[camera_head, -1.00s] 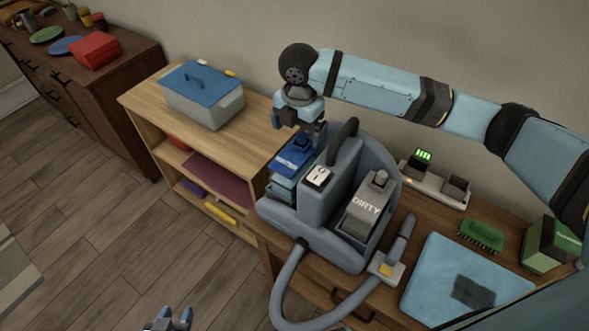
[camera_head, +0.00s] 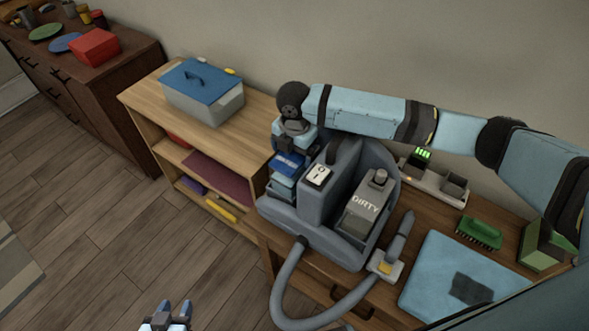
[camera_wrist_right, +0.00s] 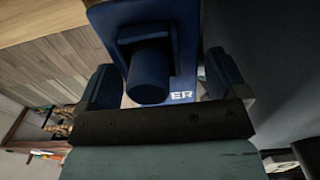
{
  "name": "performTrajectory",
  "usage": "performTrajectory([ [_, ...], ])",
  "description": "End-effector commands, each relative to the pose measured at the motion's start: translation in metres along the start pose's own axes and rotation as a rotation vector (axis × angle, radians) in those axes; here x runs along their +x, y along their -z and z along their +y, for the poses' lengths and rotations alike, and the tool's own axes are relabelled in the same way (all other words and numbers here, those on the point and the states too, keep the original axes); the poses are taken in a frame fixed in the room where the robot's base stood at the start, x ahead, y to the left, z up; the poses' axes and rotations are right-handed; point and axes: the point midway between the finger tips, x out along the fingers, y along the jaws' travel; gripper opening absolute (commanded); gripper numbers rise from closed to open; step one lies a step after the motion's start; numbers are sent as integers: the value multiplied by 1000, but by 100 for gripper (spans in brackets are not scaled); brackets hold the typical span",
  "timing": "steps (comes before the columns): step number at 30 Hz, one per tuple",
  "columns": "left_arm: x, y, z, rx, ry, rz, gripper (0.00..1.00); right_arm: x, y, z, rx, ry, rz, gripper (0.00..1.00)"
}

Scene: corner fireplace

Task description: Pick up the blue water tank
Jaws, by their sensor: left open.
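The blue water tank (camera_head: 284,181) sits in the left side of the grey cleaning machine (camera_head: 345,200), with a dark blue top and a lighter body. My right gripper (camera_head: 292,150) is directly above it, pointing down, and hides part of its top. In the right wrist view, the tank's dark blue top and round cap (camera_wrist_right: 150,78) lie between my right gripper's two fingers (camera_wrist_right: 163,85). The fingers are apart, with gaps visible beside the cap. My left gripper (camera_head: 166,318) is open and empty at the bottom edge, over the floor.
The grey DIRTY tank (camera_head: 366,207) stands right of the machine's central housing (camera_head: 320,180). The hose (camera_head: 285,285) loops in front. A shelf (camera_head: 140,95) with a blue-lidded box (camera_head: 205,100) stands left. A green brush (camera_head: 480,232) and blue cloth (camera_head: 440,265) lie right.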

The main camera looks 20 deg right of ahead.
Motion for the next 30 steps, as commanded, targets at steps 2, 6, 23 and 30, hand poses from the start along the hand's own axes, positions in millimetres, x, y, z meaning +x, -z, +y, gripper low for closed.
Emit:
performTrajectory([
  [2,0,-1,0,0,0,-3,43,0,0,0,0,0,0,72],
  [6,1,-3,0,0,0,-5,43,0,0,0,0,0,0,40],
  [23,0,-1,0,0,-1,-1,43,-11,0,1,0,-4,0,11],
  [30,1,-2,0,0,-1,0,43,-46,-1,1,0,-5,-2,10],
])
